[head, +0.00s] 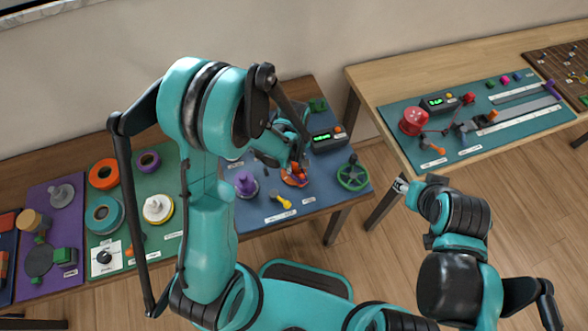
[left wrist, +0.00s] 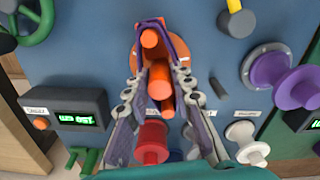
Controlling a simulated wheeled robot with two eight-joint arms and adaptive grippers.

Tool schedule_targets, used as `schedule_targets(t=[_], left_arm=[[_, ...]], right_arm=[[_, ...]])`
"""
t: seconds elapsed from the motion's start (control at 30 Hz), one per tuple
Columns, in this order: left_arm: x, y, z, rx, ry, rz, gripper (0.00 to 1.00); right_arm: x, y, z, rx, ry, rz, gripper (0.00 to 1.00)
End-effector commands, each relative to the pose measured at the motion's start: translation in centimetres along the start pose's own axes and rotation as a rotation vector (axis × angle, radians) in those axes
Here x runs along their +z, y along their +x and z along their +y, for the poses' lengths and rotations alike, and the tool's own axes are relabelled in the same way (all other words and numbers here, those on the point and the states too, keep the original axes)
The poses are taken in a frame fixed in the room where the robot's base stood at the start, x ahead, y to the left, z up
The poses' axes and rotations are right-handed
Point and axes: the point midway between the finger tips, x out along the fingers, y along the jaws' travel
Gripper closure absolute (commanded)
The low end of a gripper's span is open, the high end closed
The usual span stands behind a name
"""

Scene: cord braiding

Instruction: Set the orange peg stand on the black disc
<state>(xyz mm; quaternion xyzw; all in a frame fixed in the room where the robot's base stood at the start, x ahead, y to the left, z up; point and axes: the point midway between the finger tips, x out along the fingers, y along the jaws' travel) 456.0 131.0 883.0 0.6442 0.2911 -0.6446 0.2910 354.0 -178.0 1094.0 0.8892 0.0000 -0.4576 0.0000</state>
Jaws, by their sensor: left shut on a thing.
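The orange peg stand (head: 294,180) is at the blue mat of the middle bench. The left wrist view shows its orange pegs (left wrist: 160,78) between the fingers and part of a round orange base beyond them. My left gripper (head: 297,168) is shut on it; whether the base touches the mat I cannot tell. A dark disc (head: 39,261), which looks like the black disc, lies on the purple mat at the far left, beside a green block. My right gripper (head: 402,186) is small and partly hidden, away from the stand near the right table's leg.
A purple spool (head: 246,184), a yellow-tipped piece (head: 281,201), a green wheel (head: 352,176) and a display box (head: 328,139) surround the stand. A green mat (head: 133,192) with several rings lies between it and the purple mat (head: 70,205). My left arm hides part of the bench.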

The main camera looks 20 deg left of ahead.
Motion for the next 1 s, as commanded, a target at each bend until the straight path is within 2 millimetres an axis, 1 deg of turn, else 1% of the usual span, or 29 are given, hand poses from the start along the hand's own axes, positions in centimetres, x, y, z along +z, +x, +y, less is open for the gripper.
schedule_targets(t=[0.03,0.1,0.7,0.8,1.0], left_arm=[[0.0,-0.6,0.0,0.0,0.0,0.0,1.0],[0.0,-1.3,0.0,0.0,0.0,0.0,1.0],[0.0,-6.3,0.0,0.0,0.0,0.0,1.0],[0.0,-6.5,0.0,0.0,0.0,0.0,1.0],[0.0,-6.4,0.0,0.0,0.0,0.0,1.0]], right_arm=[[-0.3,-0.4,0.0,0.0,0.0,0.0,0.55],[-0.5,-0.8,0.0,0.0,0.0,0.0,0.55],[-2.5,-3.5,0.0,0.0,0.0,0.0,0.55],[-2.6,-3.6,0.0,0.0,0.0,0.0,0.55],[-2.5,-3.5,0.0,0.0,0.0,0.0,0.55]])
